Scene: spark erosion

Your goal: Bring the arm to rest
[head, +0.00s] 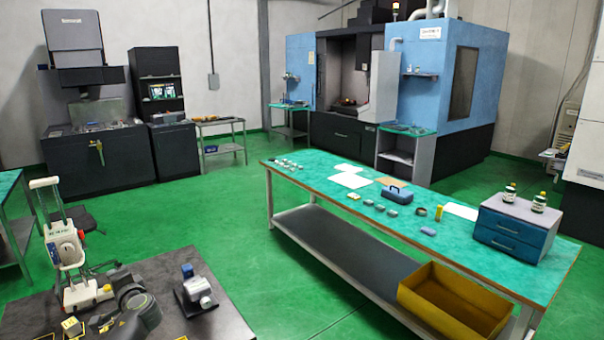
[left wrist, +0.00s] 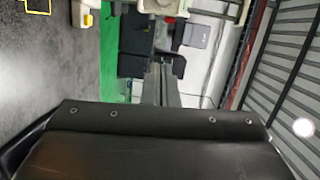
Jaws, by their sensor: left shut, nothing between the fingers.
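My left gripper (left wrist: 161,70) shows in the left wrist view, above its broad black body at the bottom of the picture. Its two dark fingers are together, with nothing between them. It points out over the room and touches nothing that I can see. In the head view I cannot make out the left gripper's fingers. A dark grey rounded shape at the lower left may be part of an arm. My right gripper shows in neither view.
A dark table (head: 225,325) at the lower left carries a white upright device (head: 66,250) and a small grey block unit (head: 197,287). A green-topped bench (head: 310,182) holds small parts, papers and a blue drawer box (head: 510,240). A yellow bin (head: 455,300) sits below. Green floor between is clear.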

